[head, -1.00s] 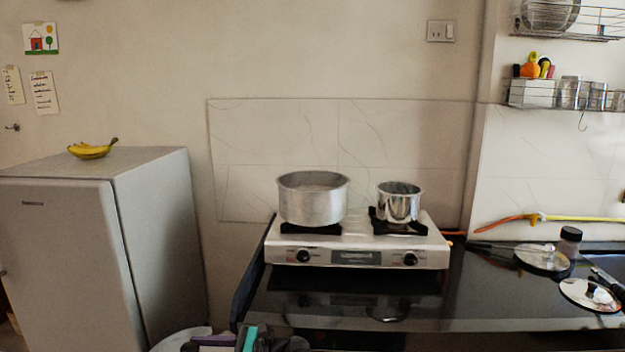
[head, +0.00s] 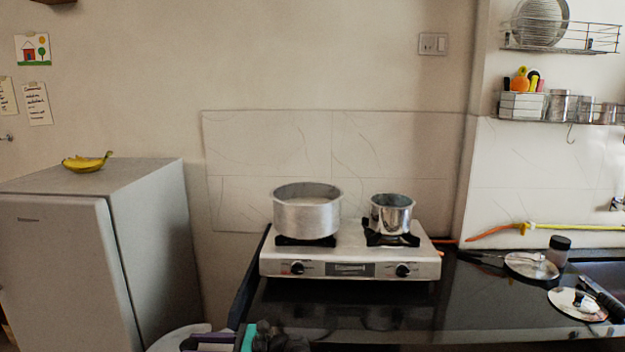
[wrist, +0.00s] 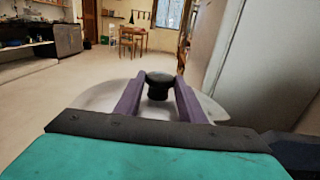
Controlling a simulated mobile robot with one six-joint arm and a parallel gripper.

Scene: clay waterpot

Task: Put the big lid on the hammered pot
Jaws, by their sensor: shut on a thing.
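My gripper (wrist: 157,97) has its purple fingers shut on the black knob of a large round lid (wrist: 97,97), which is pale grey. In the head view the lid (head: 176,337) and my gripper (head: 212,340) show at the bottom edge, partly cut off, low in front of the fridge and left of the counter. A wide dull-silver pot (head: 306,214) stands open on the left burner. A smaller shiny pot (head: 390,214) stands open on the right burner. I cannot tell for sure which one has the hammered finish. My gripper is well apart from both.
The two-burner stove (head: 350,262) stands on the dark counter (head: 440,310). Two other lids (head: 532,265) (head: 570,300) and a dark-capped jar (head: 558,250) lie at the right. The fridge (head: 70,270) stands left, with bananas on top. The wrist view shows open floor (wrist: 60,90).

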